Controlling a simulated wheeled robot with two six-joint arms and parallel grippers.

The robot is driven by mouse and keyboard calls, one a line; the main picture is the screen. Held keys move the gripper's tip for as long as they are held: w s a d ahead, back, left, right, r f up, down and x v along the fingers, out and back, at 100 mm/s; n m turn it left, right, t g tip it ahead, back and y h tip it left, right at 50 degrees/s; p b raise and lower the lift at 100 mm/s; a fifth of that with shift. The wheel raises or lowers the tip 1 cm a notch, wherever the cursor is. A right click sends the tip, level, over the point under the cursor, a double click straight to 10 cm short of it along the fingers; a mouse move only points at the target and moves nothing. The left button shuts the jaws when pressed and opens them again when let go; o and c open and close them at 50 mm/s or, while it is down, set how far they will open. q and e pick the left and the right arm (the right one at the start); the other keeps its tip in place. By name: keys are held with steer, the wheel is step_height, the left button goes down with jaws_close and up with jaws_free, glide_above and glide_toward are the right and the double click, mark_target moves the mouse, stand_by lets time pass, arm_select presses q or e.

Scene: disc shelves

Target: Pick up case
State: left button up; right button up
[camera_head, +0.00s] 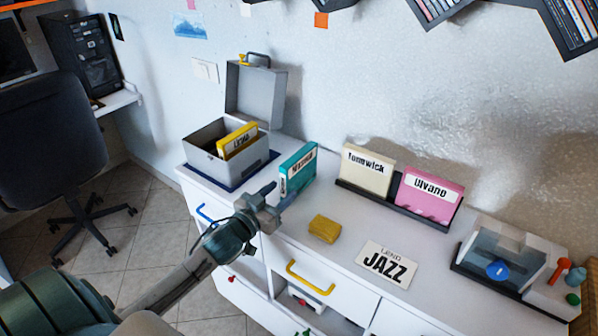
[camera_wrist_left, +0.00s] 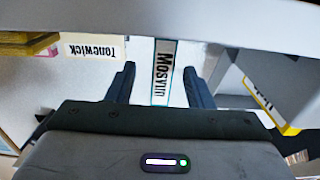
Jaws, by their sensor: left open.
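A teal case with a white label reading roughly "Mosvin" (camera_head: 299,167) stands upright on the white cabinet top, right of the open grey box. My left gripper (camera_head: 280,193) is open at the near side of this case, close to its lower front edge. In the left wrist view the teal case (camera_wrist_left: 164,62) shows edge-on between the two spread fingers of my left gripper (camera_wrist_left: 161,85). I cannot tell how deep it sits between them, and no finger clearly touches it. My right gripper is not in view.
The open grey box (camera_head: 247,157) holds a yellow case (camera_head: 238,140). A cream case (camera_head: 367,172) and a pink case (camera_head: 430,196) stand in a dark rack. A yellow block (camera_head: 324,229), a "JAZZ" card (camera_head: 386,264) and a clear-covered device (camera_head: 505,255) lie to the right.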

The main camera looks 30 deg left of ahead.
mark_target(283, 187)
arm_select(q)
steer(key=shift+w+r, duration=0.15)
steer(key=shift+w, duration=0.15)
steer(key=w, duration=0.3)
steer(key=shift+w+r+p, duration=0.1)
steer(key=shift+w+p, duration=0.1)
steer(key=shift+p, duration=0.15)
steer(key=shift+w, duration=0.6)
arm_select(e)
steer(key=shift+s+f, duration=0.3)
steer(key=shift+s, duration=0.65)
arm_select(q)
jaws_close()
steer(key=shift+r, duration=0.1)
